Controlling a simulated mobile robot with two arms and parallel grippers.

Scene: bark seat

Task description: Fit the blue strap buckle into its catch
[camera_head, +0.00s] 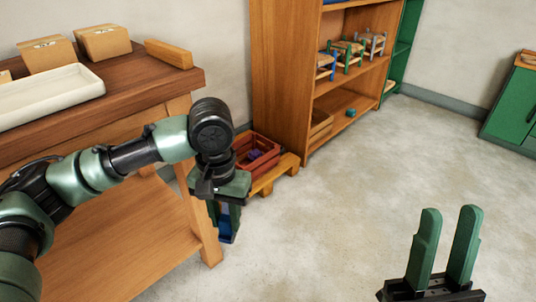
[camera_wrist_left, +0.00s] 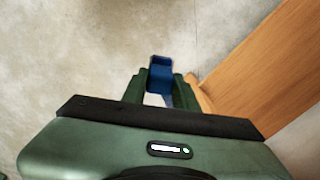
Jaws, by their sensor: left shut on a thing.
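My left gripper (camera_head: 227,222) points down beside the right end of the wooden bench in the head view. It is shut on a blue piece (camera_wrist_left: 160,74), which looks like the blue strap buckle. In the left wrist view the piece sits between the fingertips and sticks out slightly past them, above the floor. The fingers and arm hide much of it in the head view. My right gripper (camera_head: 447,243) is at the lower right, its fingers pointing up, apart and empty. I cannot make out the catch in either view.
The wooden bench (camera_head: 190,82) at left carries a cream tray (camera_head: 50,97) and cardboard boxes (camera_head: 103,42). A red crate (camera_head: 268,143) on a pallet (camera_head: 273,178) stands behind my left gripper. A wooden shelf (camera_head: 275,70) holds small stools. Floor to the right is clear.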

